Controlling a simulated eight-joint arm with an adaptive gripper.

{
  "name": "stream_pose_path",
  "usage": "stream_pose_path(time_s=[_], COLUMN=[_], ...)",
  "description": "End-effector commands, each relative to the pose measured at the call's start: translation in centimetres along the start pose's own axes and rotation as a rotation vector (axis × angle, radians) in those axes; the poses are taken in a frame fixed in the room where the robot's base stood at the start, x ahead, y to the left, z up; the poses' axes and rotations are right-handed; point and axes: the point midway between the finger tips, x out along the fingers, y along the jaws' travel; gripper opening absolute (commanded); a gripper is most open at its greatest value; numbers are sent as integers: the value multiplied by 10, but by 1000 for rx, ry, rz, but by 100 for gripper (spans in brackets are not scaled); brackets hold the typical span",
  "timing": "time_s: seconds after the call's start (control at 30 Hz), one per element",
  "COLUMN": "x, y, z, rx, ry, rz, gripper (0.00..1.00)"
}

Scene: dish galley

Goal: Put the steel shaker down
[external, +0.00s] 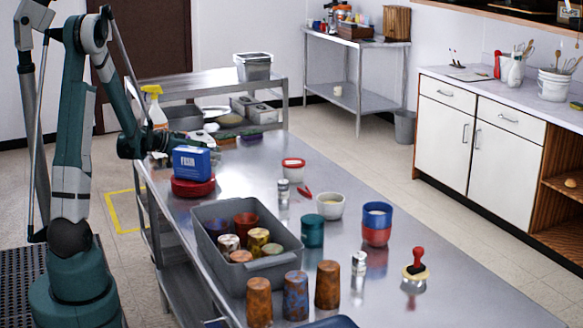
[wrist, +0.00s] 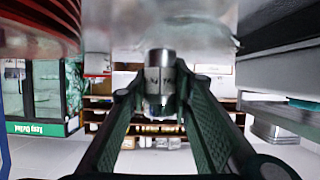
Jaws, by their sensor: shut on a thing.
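My gripper (wrist: 160,92) is shut on a steel shaker (wrist: 160,75) in the wrist view, with a fingertip on each side of its metal body. The wrist picture looks upside down, and the shaker's end lies close to the pale shiny table surface at the top; I cannot tell if it touches. In the external view my gripper (external: 165,141) is low over the far left part of the steel table (external: 255,165), behind a blue box. The held shaker is hidden there. Other small steel shakers stand on the table, one in the middle (external: 283,193) and one nearer the front (external: 358,265).
The blue box (external: 192,162) sits on a red round stack (external: 193,187) close to my gripper. A spray bottle (external: 154,106) stands behind it. A grey bin (external: 245,240) holds several cups. Bowls and cups stand to its right. Bare table lies right of the blue box.

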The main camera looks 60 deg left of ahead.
Motion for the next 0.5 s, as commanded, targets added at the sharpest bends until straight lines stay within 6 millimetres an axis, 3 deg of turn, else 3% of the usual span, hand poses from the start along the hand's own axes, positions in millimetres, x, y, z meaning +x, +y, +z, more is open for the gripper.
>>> stream_pose_path(time_s=[0.5], x=[3], y=[0], z=[8], rx=[0], ry=[0], rz=[0], gripper=[10])
